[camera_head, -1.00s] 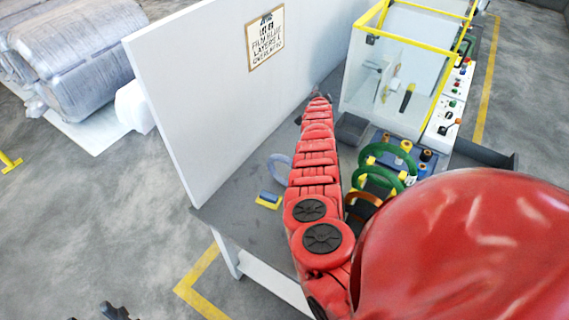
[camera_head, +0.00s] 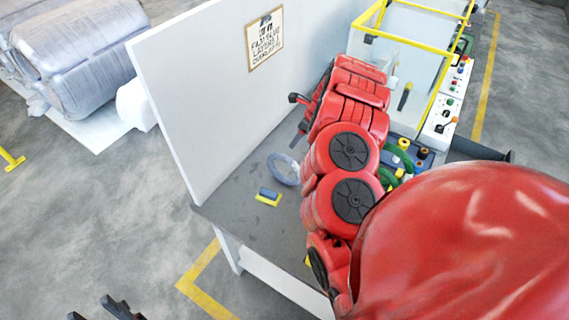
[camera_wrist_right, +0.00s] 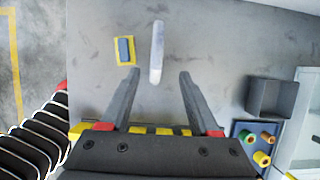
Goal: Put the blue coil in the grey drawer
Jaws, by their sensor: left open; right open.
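A pale bluish ring, likely the blue coil (camera_head: 284,169), is on the grey table near the white panel. In the right wrist view the coil (camera_wrist_right: 157,52) shows nearly edge-on as a narrow pale strip. My right gripper (camera_head: 296,121) is open; in its wrist view (camera_wrist_right: 160,74) the strip's near end appears between the fingertips, with no visible grip. A grey open-topped box (camera_wrist_right: 276,97), perhaps the grey drawer, stands at right in the wrist view. My arm hides that spot in the head view. My left gripper (camera_head: 106,309) is open and empty at the bottom left, away from the table.
A blue block on a yellow base (camera_head: 268,197) lies close to the coil. The white panel (camera_head: 215,100) rises behind it. Green coils (camera_head: 398,157) and coloured spools (camera_wrist_right: 258,140) sit on a blue board. A yellow-framed clear enclosure (camera_head: 415,70) stands at the back.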

